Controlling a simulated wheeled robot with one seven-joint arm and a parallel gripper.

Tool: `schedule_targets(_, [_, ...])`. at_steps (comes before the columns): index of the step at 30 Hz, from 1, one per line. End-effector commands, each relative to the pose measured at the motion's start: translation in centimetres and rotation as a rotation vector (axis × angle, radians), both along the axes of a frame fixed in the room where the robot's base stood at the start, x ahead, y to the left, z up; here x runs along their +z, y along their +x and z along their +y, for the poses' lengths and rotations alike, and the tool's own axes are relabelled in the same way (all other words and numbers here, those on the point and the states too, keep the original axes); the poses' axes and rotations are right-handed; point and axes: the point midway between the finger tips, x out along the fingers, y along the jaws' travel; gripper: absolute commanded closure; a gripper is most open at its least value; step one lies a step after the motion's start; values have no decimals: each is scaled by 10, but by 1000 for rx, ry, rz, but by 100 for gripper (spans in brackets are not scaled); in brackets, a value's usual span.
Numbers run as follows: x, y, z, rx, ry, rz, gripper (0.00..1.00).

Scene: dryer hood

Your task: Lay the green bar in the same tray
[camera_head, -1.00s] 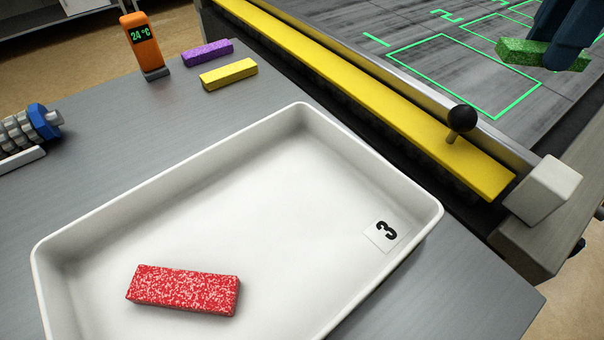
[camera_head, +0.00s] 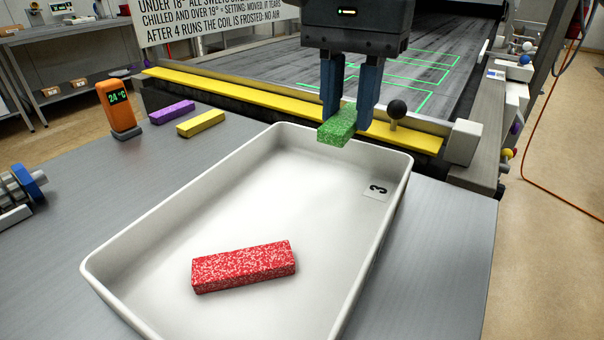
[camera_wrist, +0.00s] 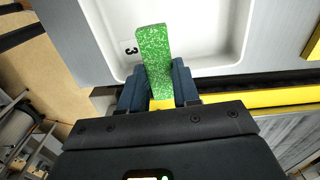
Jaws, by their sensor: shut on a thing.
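The green speckled bar (camera_head: 337,126) is held between the blue fingers of my gripper (camera_head: 346,100), above the far edge of the white tray. In the wrist view the green bar (camera_wrist: 155,62) sticks out past the fingertips of my gripper (camera_wrist: 157,82), over the tray's inside. The white tray (camera_head: 130,235) carries a label "3" (camera_head: 376,190) on its floor at the right. A red speckled bar (camera_head: 243,267) lies in the near part of the tray. The middle and far part of its floor is bare.
A yellow bar (camera_head: 201,123) and a purple bar (camera_head: 172,112) lie on the grey table behind the tray. An orange thermometer (camera_head: 119,105) reading 24 °C stands beside them. A yellow rail (camera_head: 265,99) and a black knob (camera_head: 397,109) edge the dark belt behind.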

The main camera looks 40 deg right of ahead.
Motion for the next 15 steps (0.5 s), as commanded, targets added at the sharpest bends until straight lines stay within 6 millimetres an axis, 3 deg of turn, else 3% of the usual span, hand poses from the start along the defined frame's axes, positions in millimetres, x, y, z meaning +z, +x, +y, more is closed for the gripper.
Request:
schedule_targets(6, [-24, 0, 41, 4, 1, 3, 99])
schedule_targets(15, [-45, 0, 53, -2, 2, 3, 99])
